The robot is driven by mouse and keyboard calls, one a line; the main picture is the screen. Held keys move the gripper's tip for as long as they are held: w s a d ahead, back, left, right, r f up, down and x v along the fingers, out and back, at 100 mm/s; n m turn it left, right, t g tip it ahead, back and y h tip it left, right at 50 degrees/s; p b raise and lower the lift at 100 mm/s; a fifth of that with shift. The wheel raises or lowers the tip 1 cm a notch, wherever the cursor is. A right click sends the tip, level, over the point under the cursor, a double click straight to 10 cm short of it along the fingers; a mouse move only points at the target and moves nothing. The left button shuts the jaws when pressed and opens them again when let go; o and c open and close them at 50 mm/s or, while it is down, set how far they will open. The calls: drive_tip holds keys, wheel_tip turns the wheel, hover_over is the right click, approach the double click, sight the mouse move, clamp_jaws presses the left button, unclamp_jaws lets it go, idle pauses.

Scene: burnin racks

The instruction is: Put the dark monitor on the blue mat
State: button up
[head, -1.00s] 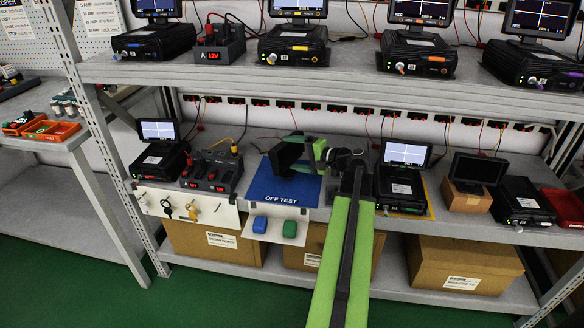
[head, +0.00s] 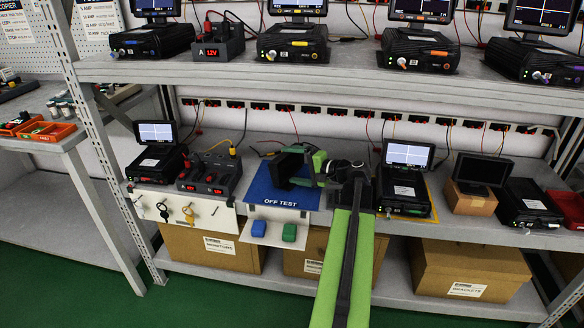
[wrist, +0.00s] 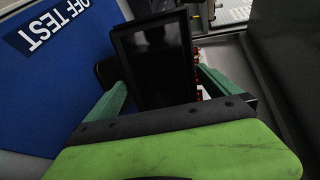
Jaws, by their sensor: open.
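A dark monitor (head: 283,169) is over the rear part of the blue mat (head: 258,190), left of my wrist in the head view. Its black, unlit screen (wrist: 152,62) fills the middle of the wrist view. My gripper (head: 308,172) is open, with its green fingers on either side of the monitor's lower part. The mat (wrist: 62,100), labelled OFF TEST, lies at the left of the wrist view. The monitor's foot is partly hidden, so I cannot tell exactly how it meets the mat.
A lit monitor (head: 407,155) on a black unit stands right of my wrist. Another dark screen (head: 482,170) rests on a cardboard box (head: 470,201). The upper shelf (head: 340,84) is overhead.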

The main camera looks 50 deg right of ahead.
drive_tip(key=shift+s+r, duration=0.25)
drive_tip(key=shift+s, duration=0.05)
drive_tip(key=p+v, duration=0.3)
drive_tip(key=v, duration=0.8)
drive_tip(key=shift+s, duration=0.25)
